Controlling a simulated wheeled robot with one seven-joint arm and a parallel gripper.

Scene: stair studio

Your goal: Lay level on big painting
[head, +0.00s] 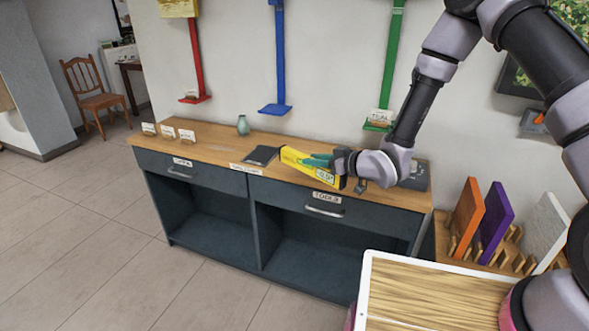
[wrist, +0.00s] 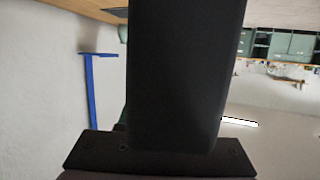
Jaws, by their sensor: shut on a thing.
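The yellow level (head: 296,159) is a long bar with a small display at its right end. It lies slanted at or just above the wooden countertop; I cannot tell if it touches. My gripper (head: 318,160), with teal fingertips, reaches in from the right and is shut on the level near its middle. In the wrist view a dark block fills the centre and hides the level. A dark-framed picture (head: 514,80) hangs at the upper right, mostly hidden behind my arm. I cannot tell which is the big painting.
The counter (head: 215,142) holds a dark flat pad (head: 261,155), a green vase (head: 243,125) and several small cards. Red, blue (head: 281,60) and green (head: 392,55) brackets stand on the wall. Coloured panels (head: 468,215) stand in a rack at right. Floor is clear at left.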

